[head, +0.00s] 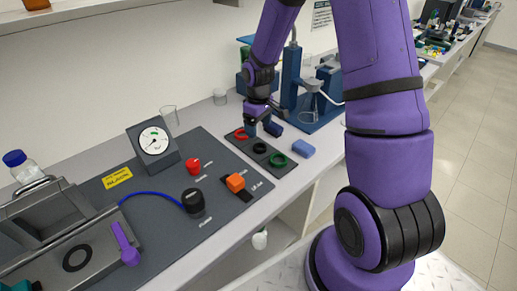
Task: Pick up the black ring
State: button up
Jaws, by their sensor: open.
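A black ring (260,148) lies on a small dark mat (256,164), between a red ring (240,134) and a green ring (278,160). My gripper (262,129) is above the far side of this mat, fingers pointing down. Another dark ring shape (77,258) shows on the grey metal rig at the lower left.
A blue block (303,148) lies right of the mat. Blue stands with glassware (310,110) rise behind my gripper. On the grey panel are a gauge (153,140), a red knob (193,165), a black knob (193,201) and an orange switch (235,183).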

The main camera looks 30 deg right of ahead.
aim_at(260, 144)
notch_tip(260, 144, down, 3)
jog(key=shift+r, duration=0.15)
jog(key=shift+s+f, duration=0.2)
jog(key=shift+f, duration=1.15)
jog(key=shift+s+f, duration=0.15)
jog(key=shift+f, duration=1.15)
jog(key=c, duration=1)
